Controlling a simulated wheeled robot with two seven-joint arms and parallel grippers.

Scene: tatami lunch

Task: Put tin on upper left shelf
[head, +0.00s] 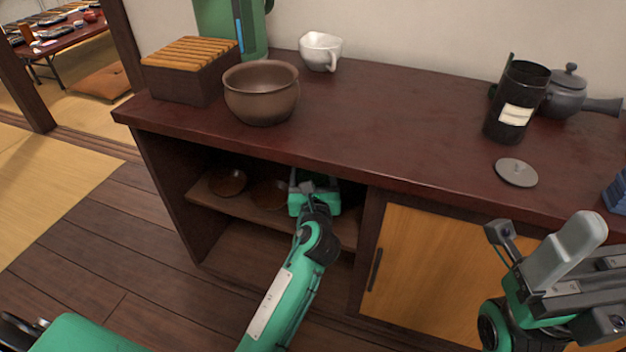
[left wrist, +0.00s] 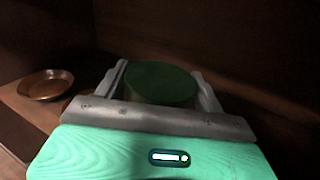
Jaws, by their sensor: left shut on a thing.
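A tin with a dark green round top (left wrist: 160,84) sits between the two grey fingers of my left gripper (left wrist: 160,72) in the left wrist view. My left gripper (head: 315,184) is shut on the tin, inside the open left part of the cabinet, at the upper shelf (head: 203,194). In the head view my gripper and arm hide most of the tin. I cannot tell whether its base touches the shelf. My right gripper (head: 568,252) is in front of the cabinet's wooden door at the right; its finger gap is unclear.
Brown bowls (head: 228,182) stand on the same shelf, left of my gripper; one shows in the left wrist view (left wrist: 46,85). The countertop (head: 410,120) overhangs the opening. It holds a large brown pot (head: 262,95), white cup (head: 320,50), black canister (head: 516,100) and grey lid (head: 516,172).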

